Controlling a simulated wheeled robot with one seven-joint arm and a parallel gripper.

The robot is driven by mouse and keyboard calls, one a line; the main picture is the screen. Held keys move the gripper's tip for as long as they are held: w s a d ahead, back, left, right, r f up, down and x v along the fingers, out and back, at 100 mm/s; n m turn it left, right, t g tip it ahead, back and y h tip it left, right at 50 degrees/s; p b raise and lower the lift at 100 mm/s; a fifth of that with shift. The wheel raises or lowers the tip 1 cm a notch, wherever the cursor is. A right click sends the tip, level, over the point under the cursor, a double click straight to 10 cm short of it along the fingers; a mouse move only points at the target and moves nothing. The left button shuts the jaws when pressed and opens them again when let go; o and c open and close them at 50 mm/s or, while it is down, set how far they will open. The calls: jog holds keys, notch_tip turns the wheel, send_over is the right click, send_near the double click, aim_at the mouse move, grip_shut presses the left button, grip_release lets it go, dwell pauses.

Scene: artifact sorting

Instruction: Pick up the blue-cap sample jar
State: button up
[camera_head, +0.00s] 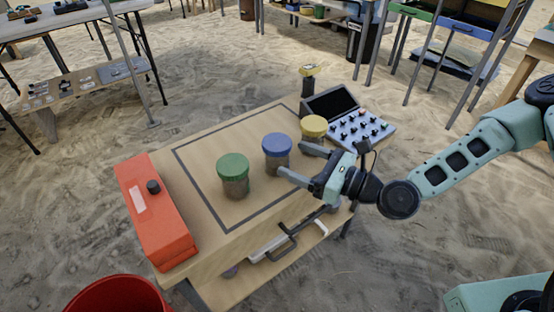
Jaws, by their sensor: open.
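The blue-cap sample jar (277,154) stands upright on the wooden table (208,215), in the middle of a row of three jars. The green-cap jar (233,176) stands to its left and nearer. The yellow-cap jar (313,131) stands to its right and farther back. My gripper (290,161) comes in from the right with its two fingers spread apart. One fingertip is close to the lower right side of the blue-cap jar and the other is in front of the yellow-cap jar. Nothing is visible between the fingers. I cannot tell whether the near fingertip touches the blue-cap jar.
A red box (158,220) with a black knob lies on the table's left end. A control panel (363,131) with a dark screen sits at the far right corner. A red bucket (118,297) stands at the lower left.

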aim_at(270, 149)
jog(key=shift+b+x, duration=0.55)
jog(key=shift+x, duration=3.4)
jog(key=c, duration=1.1)
